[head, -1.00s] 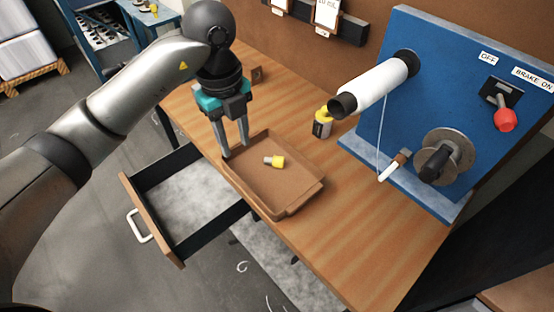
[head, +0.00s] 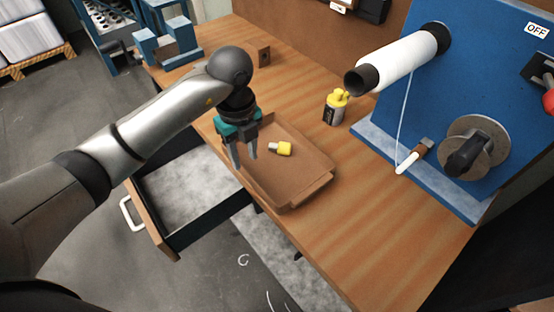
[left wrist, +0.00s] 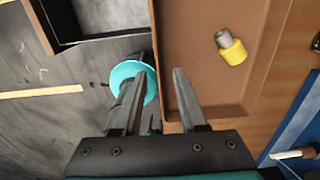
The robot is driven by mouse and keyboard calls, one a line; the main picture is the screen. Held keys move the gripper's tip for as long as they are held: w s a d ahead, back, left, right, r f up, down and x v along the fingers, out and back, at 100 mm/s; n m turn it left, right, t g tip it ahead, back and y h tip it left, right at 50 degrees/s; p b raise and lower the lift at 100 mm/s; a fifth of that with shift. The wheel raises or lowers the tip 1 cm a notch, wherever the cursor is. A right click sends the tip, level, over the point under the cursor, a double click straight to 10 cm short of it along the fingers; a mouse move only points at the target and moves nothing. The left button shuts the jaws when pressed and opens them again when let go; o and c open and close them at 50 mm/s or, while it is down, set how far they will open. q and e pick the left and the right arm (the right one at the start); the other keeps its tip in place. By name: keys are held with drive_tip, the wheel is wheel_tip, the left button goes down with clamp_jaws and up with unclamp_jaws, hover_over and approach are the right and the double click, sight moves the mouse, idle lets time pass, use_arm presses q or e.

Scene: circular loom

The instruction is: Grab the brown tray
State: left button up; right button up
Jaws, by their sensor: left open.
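The brown tray (head: 290,186) lies on the wooden workbench, its near-left side close to the bench edge above an open drawer. A small yellow-and-grey piece (head: 281,149) lies inside it. My left gripper (head: 245,163) is open, fingers pointing down at the tray's near-left side. In the left wrist view, the left gripper (left wrist: 161,72) has one finger on each side of the line of the tray's wall, with the brown tray (left wrist: 205,60) to the right. I cannot tell how deep the fingers reach; I see no grip. My right gripper is out of view.
The open drawer (head: 150,222) sticks out below the bench edge. A yellow-topped bottle (head: 337,107) stands behind the tray. A blue machine panel (head: 470,90) with a white roll (head: 398,58) stands at the right. The bench (head: 365,235) in front of it is clear.

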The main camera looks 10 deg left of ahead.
sight(247, 172)
use_arm(q)
drive_tip(key=f, duration=0.5)
drive_tip(key=shift+s+d+f, duration=0.15)
drive_tip(key=shift+s+f, duration=0.15)
drive_tip(key=shift+c, duration=0.2)
clamp_jaws()
drive_tip(key=shift+r, duration=0.1)
idle(0.9)
